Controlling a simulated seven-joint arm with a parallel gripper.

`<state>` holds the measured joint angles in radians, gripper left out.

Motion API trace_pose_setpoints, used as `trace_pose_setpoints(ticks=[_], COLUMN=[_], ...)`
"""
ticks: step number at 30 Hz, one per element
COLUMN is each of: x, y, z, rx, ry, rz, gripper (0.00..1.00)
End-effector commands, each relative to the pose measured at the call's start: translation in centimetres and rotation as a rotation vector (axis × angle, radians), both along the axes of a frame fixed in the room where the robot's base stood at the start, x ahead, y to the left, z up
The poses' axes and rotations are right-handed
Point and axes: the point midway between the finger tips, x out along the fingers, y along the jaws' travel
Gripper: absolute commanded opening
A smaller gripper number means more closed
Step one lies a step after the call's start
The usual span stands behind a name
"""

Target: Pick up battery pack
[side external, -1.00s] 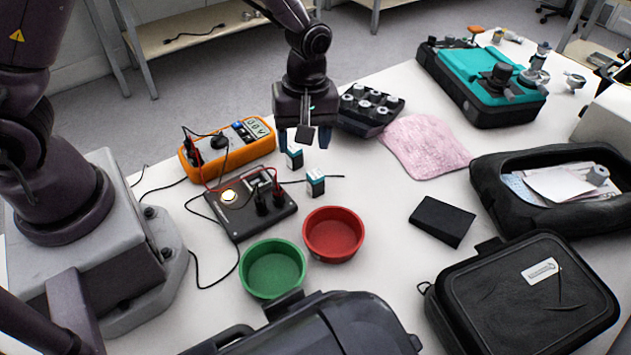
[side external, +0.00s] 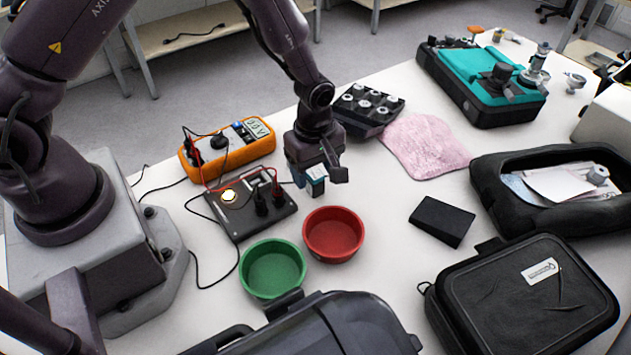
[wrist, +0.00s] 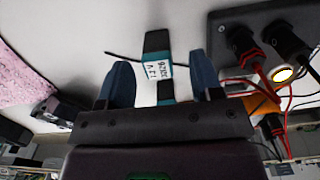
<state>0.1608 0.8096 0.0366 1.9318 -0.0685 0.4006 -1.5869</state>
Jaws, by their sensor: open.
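A small battery pack (side external: 316,183), black and teal with a white label, stands on the white table near the red bowl. It also shows in the wrist view (wrist: 157,62), where its label reads 7.2V, between two blue fingertips. My gripper (side external: 315,174) is open and low over it, with a finger on either side. In the wrist view my gripper (wrist: 162,76) has visible gaps between the fingers and the pack. A second similar battery, seen earlier farther back, is hidden behind my gripper in the side view.
A black test box (side external: 240,215) with red and black leads lies left of my gripper, beside an orange multimeter (side external: 228,150). A red bowl (side external: 333,234) and green bowl (side external: 273,269) stand in front. A black tray (side external: 368,105) stands behind.

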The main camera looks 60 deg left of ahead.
Motion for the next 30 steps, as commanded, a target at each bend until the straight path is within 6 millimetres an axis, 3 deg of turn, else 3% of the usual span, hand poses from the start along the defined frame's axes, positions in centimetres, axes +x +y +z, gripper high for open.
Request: trace_pose_setpoints(ticks=[6, 15, 16, 23, 30], x=[0.2, 0.2, 0.2, 0.2, 0.2], y=[0.0, 0.0, 0.0, 0.0, 0.0], z=[-3.3, -3.8, -3.8, -3.8, -3.8], rx=[0.0, 0.0, 0.0, 0.0, 0.0], ry=[0.003, 0.0, 0.0, 0.0, 0.0], rz=[0.001, -0.001, 0.0, 0.0, 0.0], gripper=[0.6, 0.6, 0.57, 0.05, 0.05])
